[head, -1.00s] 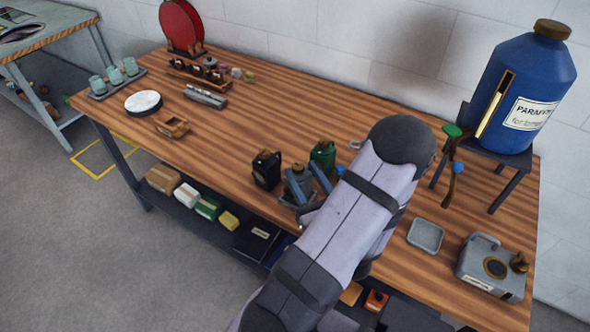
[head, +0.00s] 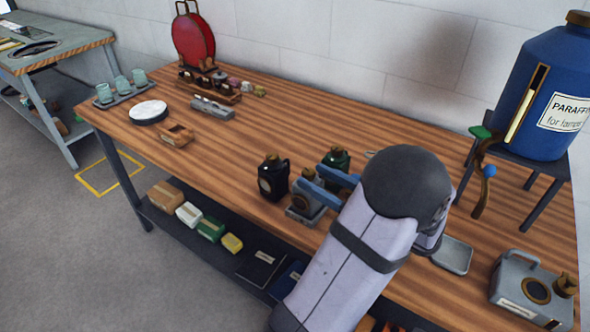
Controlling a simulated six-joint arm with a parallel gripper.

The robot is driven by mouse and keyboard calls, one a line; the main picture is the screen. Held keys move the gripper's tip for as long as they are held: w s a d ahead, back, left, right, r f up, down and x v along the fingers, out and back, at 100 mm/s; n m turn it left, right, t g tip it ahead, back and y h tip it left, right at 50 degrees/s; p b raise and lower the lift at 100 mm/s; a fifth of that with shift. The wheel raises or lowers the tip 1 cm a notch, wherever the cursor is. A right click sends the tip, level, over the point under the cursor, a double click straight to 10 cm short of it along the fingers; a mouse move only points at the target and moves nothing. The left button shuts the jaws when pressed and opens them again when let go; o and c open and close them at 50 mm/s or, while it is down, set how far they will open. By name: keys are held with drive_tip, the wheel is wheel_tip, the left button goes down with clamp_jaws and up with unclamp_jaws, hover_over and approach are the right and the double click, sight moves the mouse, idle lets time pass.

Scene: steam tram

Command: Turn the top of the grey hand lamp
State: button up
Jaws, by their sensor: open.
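The grey hand lamp (head: 304,206) stands near the front edge of the wooden bench, on a small grey base. A black lamp (head: 272,178) is to its left and a green lamp (head: 338,158) behind it to the right. My gripper (head: 325,184) has two blue fingers, spread apart, at the height of the grey lamp's top. I cannot tell whether the fingers touch the lamp. Nothing shows held between them.
A blue paraffin drum (head: 545,95) stands on a dark stand at the right, with a tap at its side. A grey tray (head: 453,256) and a grey can (head: 530,290) lie at the front right. The bench middle (head: 300,115) is clear.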

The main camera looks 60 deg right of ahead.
sight(303, 171)
drive_tip(key=shift+w+d+p, duration=0.2)
drive_tip(key=shift+w+p, duration=0.15)
drive_tip(key=shift+w, duration=1.45)
drive_tip(key=shift+w+d+p, duration=0.2)
drive_tip(key=shift+w+p, duration=0.15)
drive_tip(key=shift+w, duration=1.45)
drive_tip(key=c, duration=1)
